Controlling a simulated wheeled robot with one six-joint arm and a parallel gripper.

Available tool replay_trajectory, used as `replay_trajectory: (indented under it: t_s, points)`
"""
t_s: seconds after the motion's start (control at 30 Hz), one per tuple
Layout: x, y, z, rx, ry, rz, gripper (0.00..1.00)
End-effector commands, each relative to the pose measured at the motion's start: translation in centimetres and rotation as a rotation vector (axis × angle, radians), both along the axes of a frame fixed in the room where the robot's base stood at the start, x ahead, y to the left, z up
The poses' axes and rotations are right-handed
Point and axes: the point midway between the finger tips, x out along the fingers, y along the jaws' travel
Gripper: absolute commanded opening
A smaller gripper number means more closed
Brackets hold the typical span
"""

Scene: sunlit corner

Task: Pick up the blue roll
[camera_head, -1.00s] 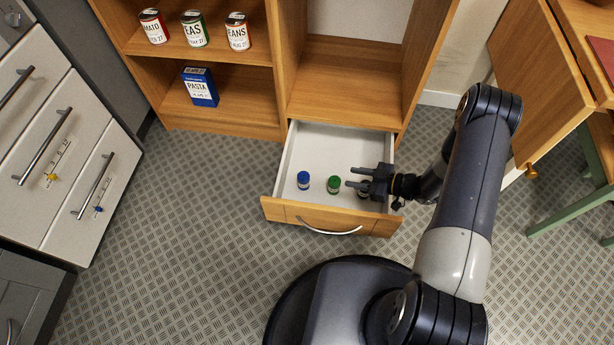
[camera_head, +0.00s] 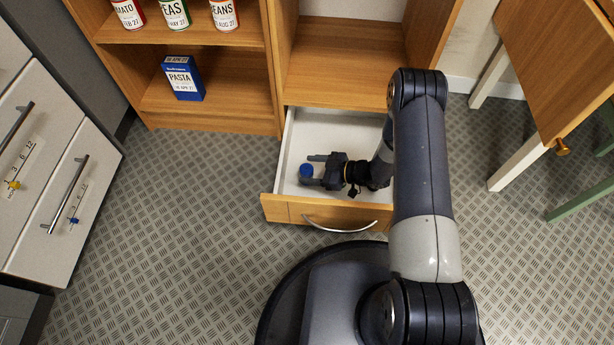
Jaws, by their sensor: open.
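The blue roll (camera_head: 306,170) stands in the left part of the open drawer (camera_head: 335,122), which has a white inside and a wooden front. My gripper (camera_head: 311,170) reaches into the drawer from the right. Its jaws are open and point left, with the fingertips at the blue roll, one toward its back and one toward its front. I cannot tell whether they touch it. The green roll and the third roll seen before are hidden behind my gripper and arm.
A wooden shelf unit stands behind, with several cans (camera_head: 174,13) and a blue pasta box (camera_head: 183,78). The drawer's front with its curved handle (camera_head: 340,224) lies between my base and the rolls.

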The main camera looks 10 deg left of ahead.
Motion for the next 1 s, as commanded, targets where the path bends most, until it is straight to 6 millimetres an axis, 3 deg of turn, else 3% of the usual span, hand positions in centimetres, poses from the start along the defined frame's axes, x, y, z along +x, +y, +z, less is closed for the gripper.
replay_trajectory:
  t_s: [0.13, 0.4, 1.0]
  points:
    - [0.20, 1.42, -0.94, 0.000, -0.001, 0.001, 0.65]
    - [0.25, 1.58, -0.78, 0.000, 0.000, -0.001, 0.64]
    - [0.23, 1.56, -0.80, 0.000, 0.000, -0.001, 0.15]
